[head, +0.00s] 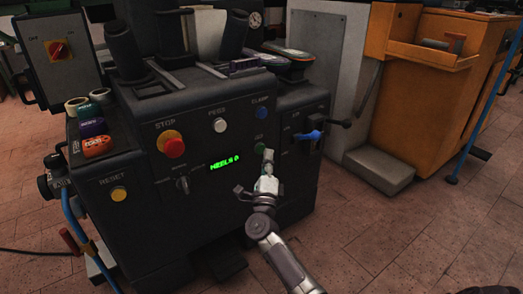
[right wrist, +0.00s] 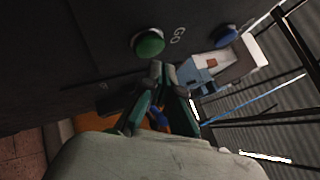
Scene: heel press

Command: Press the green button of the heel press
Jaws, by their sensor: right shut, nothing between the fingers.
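The heel press (head: 215,130) is a dark machine with a front panel of buttons. Its green button (head: 260,147) shows in the head view just above my right gripper (head: 267,158), partly covered by it. In the right wrist view the green button (right wrist: 148,43) sits beside the letters GO, just beyond the fingertips of my right gripper (right wrist: 162,72). The fingers are shut and empty, pointing at the panel. The fingertips appear close to the button; I cannot tell whether they touch it. My left gripper is not in view.
A blue-handled lever (head: 309,135) is right of the gripper. The display (head: 224,162) reads HEELS 0.

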